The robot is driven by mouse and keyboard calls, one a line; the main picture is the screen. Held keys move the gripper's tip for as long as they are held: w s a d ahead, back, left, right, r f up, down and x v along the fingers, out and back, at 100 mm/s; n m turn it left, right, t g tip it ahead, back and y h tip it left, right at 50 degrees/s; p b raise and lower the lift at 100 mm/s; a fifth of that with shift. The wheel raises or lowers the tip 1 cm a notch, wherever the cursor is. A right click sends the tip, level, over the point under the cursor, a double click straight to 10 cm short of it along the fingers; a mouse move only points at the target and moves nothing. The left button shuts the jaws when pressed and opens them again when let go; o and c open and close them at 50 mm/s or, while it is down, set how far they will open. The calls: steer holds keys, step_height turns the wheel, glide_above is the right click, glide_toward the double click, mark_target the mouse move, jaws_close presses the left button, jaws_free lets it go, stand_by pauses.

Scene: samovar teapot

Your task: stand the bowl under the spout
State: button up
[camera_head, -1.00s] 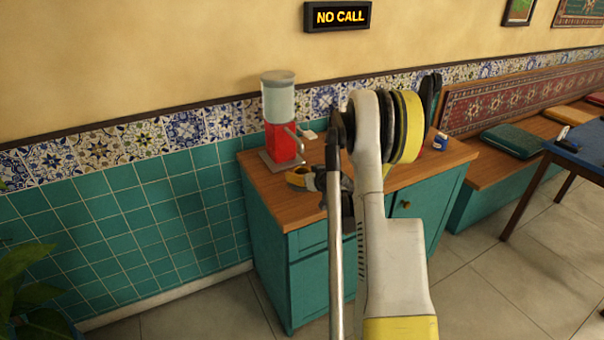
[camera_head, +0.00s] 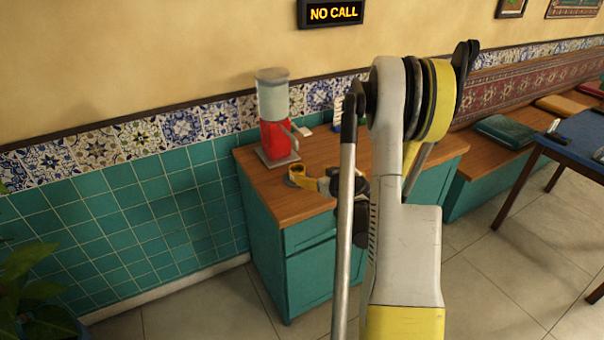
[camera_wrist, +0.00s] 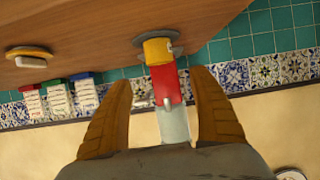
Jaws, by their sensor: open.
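The samovar (camera_head: 273,137), a red body under a pale cylinder, stands on a grey base plate at the back left of the cabinet top. Its spout (camera_head: 295,128) points to the right. My gripper (camera_head: 309,180) is in front and right of it, low over the top. In the upside-down wrist view the open fingers (camera_wrist: 160,80) are apart with nothing gripped. A yellow vessel (camera_wrist: 156,50), which looks like the bowl, appears beyond them, before the red body and base plate. I cannot tell its distance from the spout.
The wooden cabinet top (camera_head: 285,200) has free room at its front left. An orange-rimmed round object (camera_wrist: 28,52) lies on it, with several small boxes (camera_wrist: 58,97) near the tiled wall. A bench (camera_head: 455,185) and blue table (camera_head: 585,140) stand to the right.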

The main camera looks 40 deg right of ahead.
steer(key=a+r+n+g+y, duration=0.1)
steer(key=a+r, duration=0.3)
steer(key=a, duration=0.4)
steer(key=s+a+r+g+y, duration=0.1)
steer(key=a+r, duration=0.2)
steer(key=a, duration=0.4)
steer(key=a+r+n+g+y, duration=0.1)
steer(key=a+r, duration=0.3)
steer(key=a, duration=0.4)
steer(key=s+a+r+g, duration=0.2)
steer(key=s+a+g, duration=0.1)
steer(key=s+a, duration=1.2)
steer(key=s, duration=0.4)
steer(key=shift+a+r+n, duration=0.15)
steer(key=shift+r+n, duration=0.15)
steer(key=shift+r, duration=0.05)
